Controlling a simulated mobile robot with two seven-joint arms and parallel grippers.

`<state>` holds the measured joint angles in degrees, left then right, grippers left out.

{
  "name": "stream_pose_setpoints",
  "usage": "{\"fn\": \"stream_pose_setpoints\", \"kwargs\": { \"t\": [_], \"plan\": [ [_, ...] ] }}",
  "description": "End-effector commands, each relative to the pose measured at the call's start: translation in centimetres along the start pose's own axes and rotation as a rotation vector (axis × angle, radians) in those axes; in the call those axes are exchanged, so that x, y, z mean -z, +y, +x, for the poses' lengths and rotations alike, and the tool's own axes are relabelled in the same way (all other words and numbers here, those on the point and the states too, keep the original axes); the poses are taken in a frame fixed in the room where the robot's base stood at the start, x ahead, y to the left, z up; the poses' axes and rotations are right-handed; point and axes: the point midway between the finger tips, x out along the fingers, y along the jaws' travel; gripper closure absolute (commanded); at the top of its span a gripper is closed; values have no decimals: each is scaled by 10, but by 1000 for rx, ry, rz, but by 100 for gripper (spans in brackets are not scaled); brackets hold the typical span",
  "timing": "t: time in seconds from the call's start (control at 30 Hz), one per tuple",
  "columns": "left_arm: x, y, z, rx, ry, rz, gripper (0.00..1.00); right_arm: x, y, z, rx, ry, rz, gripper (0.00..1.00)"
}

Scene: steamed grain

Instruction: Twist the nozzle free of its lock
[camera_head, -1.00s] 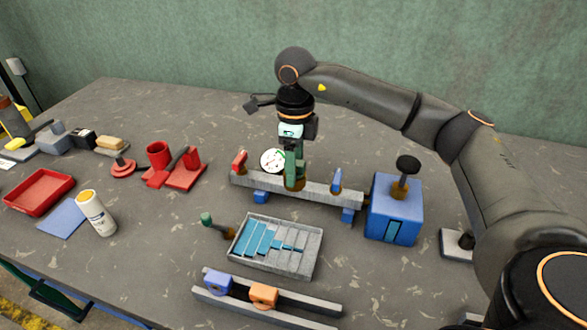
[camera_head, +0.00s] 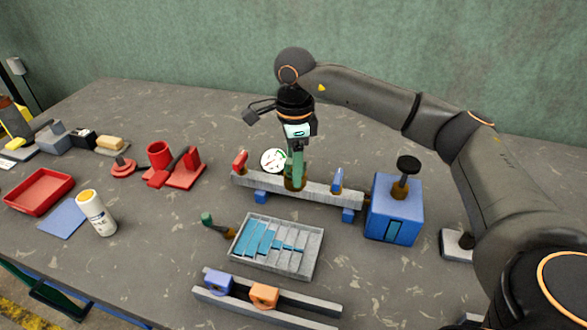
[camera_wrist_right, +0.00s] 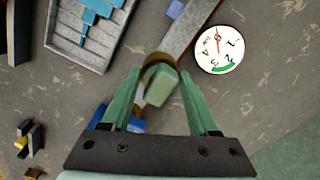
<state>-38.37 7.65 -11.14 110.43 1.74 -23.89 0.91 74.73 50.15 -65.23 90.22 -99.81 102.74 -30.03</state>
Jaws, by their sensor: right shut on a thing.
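A brass-coloured fitting (camera_head: 295,184), which I take to be the nozzle's seat, stands upright on the grey bar (camera_head: 325,191), between a red and a blue valve. My right gripper (camera_head: 296,172) points straight down over it, with its green fingers closed at its top. In the right wrist view the fingertips (camera_wrist_right: 163,88) are shut on the nozzle, a green block (camera_wrist_right: 177,97) inside the brass ring (camera_wrist_right: 158,66). The fingers partly hide the nozzle in the head view, so I cannot tell whether its lock is engaged. My left gripper is not in view.
A white dial gauge (camera_head: 273,160) stands close behind the bar. A blue box (camera_head: 394,214) with a black knob stands at its right end. A grey tray (camera_head: 317,250) with blue strips lies in front, beside a small green-handled tool (camera_head: 216,225).

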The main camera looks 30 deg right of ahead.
Motion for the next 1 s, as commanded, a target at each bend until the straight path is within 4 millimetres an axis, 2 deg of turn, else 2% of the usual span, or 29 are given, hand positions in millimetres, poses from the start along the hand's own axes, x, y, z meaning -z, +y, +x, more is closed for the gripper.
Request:
{"fn": "stream_pose_setpoints", "kwargs": {
  "t": [0.13, 0.47, 0.8, 1.0],
  "plan": [
    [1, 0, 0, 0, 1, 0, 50, 2, -1, -1, 4, 3, -92, 89],
    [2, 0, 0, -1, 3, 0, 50, 3, -2, -2, 6, 5, -122, 89],
    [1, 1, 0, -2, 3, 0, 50, 4, -2, -2, 6, 7, -522, 88],
    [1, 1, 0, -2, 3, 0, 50, 3, 0, -1, 2, 5, -648, 90]
  ]
}}
